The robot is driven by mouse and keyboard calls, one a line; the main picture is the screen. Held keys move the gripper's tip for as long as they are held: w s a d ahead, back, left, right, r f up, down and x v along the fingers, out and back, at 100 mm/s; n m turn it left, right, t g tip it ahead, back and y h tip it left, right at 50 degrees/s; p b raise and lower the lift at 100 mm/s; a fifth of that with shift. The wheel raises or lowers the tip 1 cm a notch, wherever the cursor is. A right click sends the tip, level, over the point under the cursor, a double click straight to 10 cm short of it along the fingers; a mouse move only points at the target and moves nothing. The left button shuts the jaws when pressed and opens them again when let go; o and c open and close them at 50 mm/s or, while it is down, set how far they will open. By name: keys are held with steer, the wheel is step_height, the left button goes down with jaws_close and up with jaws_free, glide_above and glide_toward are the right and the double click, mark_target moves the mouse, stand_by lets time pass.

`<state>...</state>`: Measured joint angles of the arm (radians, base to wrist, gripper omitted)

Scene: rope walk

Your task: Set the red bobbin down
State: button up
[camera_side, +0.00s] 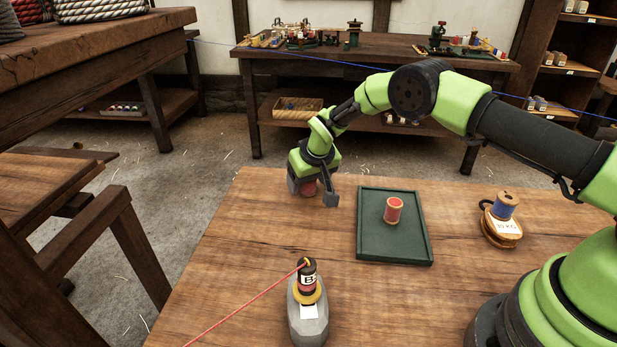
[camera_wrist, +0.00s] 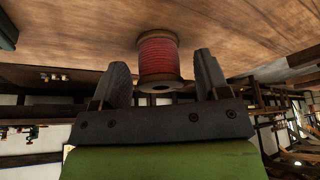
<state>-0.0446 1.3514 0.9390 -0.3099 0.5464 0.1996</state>
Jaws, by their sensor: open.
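A red bobbin (camera_wrist: 158,57) is between the two fingers of my gripper (camera_wrist: 163,80), with a small gap showing on each side in the wrist view. Its far end is against the wooden table top, and it appears to stand there. In the side view this bobbin (camera_side: 309,188) is partly hidden by my open gripper (camera_side: 316,192), low near the table's far edge. A second reddish bobbin (camera_side: 393,210) stands upright on the dark green tray (camera_side: 375,245), right of my gripper.
A blue bobbin (camera_side: 505,205) sits on a round wooden piece with a label (camera_side: 503,227) at the right. The table (camera_side: 235,255) left of the tray is mostly clear.

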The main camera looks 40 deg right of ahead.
steer(key=v, duration=1.2)
steer(key=shift+a+r, duration=0.1)
steer(key=shift+r, duration=0.05)
steer(key=s+a+r+n+t, duration=0.1)
steer(key=s+a+r+n, duration=0.15)
steer(key=r, duration=0.55)
steer(key=s+a+r+n+h, duration=0.15)
steer(key=s+a+r, duration=0.25)
steer(key=r, duration=0.5)
steer(key=s+a+r+n+t+y, duration=0.1)
steer(key=s+a+r+n, duration=0.15)
steer(key=r, duration=0.55)
steer(key=s+a+r+m+y, duration=0.3)
steer(key=s+r+y, duration=0.25)
steer(key=s, duration=0.35)
steer(key=s+a+r+m+y, duration=0.35)
steer(key=s+y, duration=0.25)
steer(key=s, duration=0.4)
steer(key=s+d+f+m+t+h, duration=0.1)
steer(key=s+d+f+m+h, duration=0.1)
steer(key=d+f+h, duration=0.5)
steer(key=d+f+m, duration=0.1)
steer(key=d+f, duration=0.5)
steer(key=f, duration=0.2)
steer(key=shift+d+h, duration=0.35)
steer(key=shift+h, duration=0.05)
